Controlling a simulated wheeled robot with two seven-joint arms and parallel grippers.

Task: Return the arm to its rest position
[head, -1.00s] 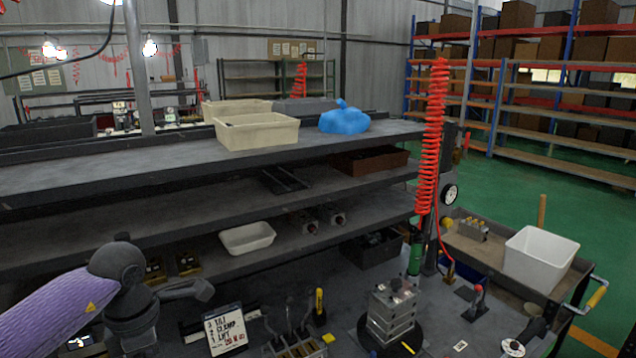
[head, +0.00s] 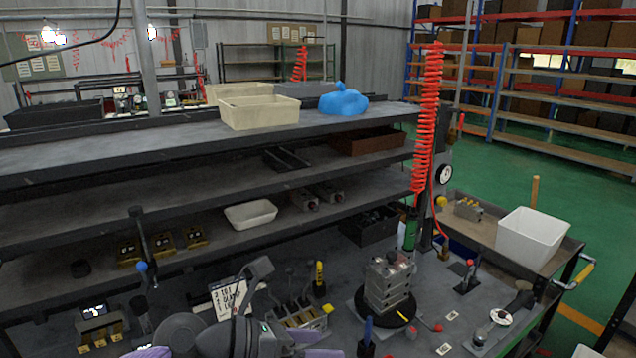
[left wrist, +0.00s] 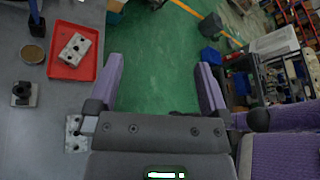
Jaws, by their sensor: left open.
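My left arm (head: 205,335) comes in low at the bottom of the head view, in front of the sign card and the lever rack. In the left wrist view my left gripper (left wrist: 159,66) is open, its two purple fingers wide apart with nothing between them. Beyond the fingers is green floor. The fingers are beside the grey table top (left wrist: 42,120), near its edge. A grey metal block (left wrist: 74,49) lies in a red tray (left wrist: 62,70) on that table, left of the fingers. My right gripper does not show.
A stack of metal valve blocks (head: 388,285) stands on a round black base at the bench's middle. A lever rack (head: 300,318) and a sign card (head: 228,297) are near my left arm. A cart with a white bin (head: 530,238) is at the right.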

